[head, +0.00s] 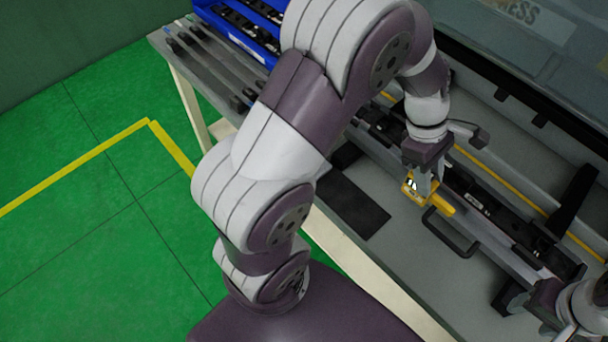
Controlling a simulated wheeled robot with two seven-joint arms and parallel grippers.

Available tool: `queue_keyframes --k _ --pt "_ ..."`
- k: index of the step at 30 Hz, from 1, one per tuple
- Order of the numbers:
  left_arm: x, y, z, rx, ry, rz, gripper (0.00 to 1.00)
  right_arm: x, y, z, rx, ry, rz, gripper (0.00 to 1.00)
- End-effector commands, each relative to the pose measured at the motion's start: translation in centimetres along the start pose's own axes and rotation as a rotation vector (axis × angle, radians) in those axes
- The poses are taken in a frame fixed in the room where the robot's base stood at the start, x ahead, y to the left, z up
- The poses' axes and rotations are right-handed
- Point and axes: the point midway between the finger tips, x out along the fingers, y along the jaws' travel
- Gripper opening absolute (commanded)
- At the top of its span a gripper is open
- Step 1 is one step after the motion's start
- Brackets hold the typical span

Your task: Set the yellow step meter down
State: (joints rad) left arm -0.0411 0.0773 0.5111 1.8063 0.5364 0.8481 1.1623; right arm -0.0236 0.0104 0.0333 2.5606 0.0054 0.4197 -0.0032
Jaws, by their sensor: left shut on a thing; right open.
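The yellow step meter (440,204) is a small yellow tool with a dark and white face, at the right of the head view. My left gripper (422,184) is shut on it, pointing down beside the long black-topped strip. I cannot tell whether the meter touches the surface below. My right gripper (515,300) is open at the lower right, partly cut off by my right arm and the frame's edge.
A dark mat (350,206) lies on the grey bench (408,262), left of the meter. A black handle (450,234) stands just in front of the meter. A blue bin (232,30) with black parts is at the back left. Bare bench lies in front.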

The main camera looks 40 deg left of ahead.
Motion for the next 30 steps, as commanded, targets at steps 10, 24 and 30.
queue_keyframes --k 10,24,30 --pt "1.5 -3.7 -7.5 0.000 -0.001 0.010 0.00 -0.8 0.0 -0.1 0.000 0.001 0.000 0.55" --pt "6.0 -5.9 -13.2 0.009 0.000 0.010 0.00 -1.0 0.0 -0.1 0.000 0.001 0.000 0.55" --pt "6.3 -5.8 -13.3 0.011 0.001 0.010 0.00 -1.0 0.0 -0.1 0.000 0.000 0.000 0.55"
